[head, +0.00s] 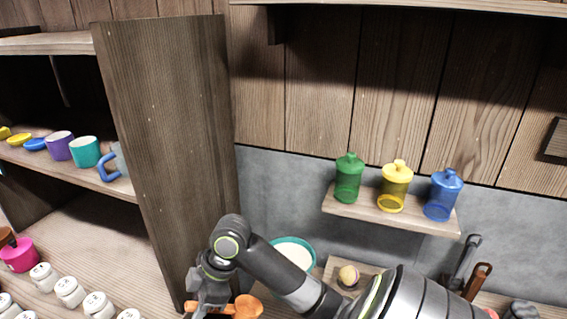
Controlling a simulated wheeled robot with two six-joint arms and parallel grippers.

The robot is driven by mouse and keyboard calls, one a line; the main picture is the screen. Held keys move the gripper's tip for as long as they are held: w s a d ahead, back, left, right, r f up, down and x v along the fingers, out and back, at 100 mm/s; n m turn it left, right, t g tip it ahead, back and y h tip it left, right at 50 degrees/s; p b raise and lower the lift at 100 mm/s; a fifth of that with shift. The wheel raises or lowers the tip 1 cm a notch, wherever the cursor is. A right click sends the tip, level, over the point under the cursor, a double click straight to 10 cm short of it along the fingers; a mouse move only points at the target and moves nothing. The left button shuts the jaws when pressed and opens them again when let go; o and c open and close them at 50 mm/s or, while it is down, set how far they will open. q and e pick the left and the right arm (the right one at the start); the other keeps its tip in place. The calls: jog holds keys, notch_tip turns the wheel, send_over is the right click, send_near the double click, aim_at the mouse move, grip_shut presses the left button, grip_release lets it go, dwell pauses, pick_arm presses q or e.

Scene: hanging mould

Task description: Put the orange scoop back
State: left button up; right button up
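An orange scoop (248,306) shows at the bottom edge of the head view, left of the middle. Its rounded end is to the right of my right gripper (207,303), and a bit of orange also shows on the gripper's left side. My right arm comes in from the lower right and bends down to this gripper. The gripper is at the scoop and overlaps it. The fingertips are partly cut off by the frame edge, so whether they are closed on the scoop is unclear. My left gripper is not in view.
A teal-rimmed bowl (306,243) with white contents is behind my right arm. A small shelf (400,222) holds green, yellow and blue jars. A wooden cabinet side (170,130) stands close on the left; its shelves hold mugs and white jars. Dark-handled tools (466,262) are at right.

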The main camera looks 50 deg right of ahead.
jog(key=s+d+f+n+g+h+p, duration=0.3)
jog(key=s+d+f+n+h+p, duration=0.25)
jog(key=d+f, duration=0.5)
jog(key=shift+m+y, duration=0.25)
jog(key=shift+y, duration=0.2)
jog(key=f+b, duration=0.2)
jog(key=f, duration=0.4)
jog(key=a+f+b, duration=0.1)
jog(key=f+b, duration=0.1)
jog(key=f, duration=0.4)
jog(key=f+b, duration=0.2)
jog(key=f, duration=0.5)
jog(key=shift+a, duration=0.35)
jog(key=o, duration=0.5)
jog(key=shift+f, duration=0.1)
jog(key=shift+c, duration=0.2)
jog(key=o, duration=0.4)
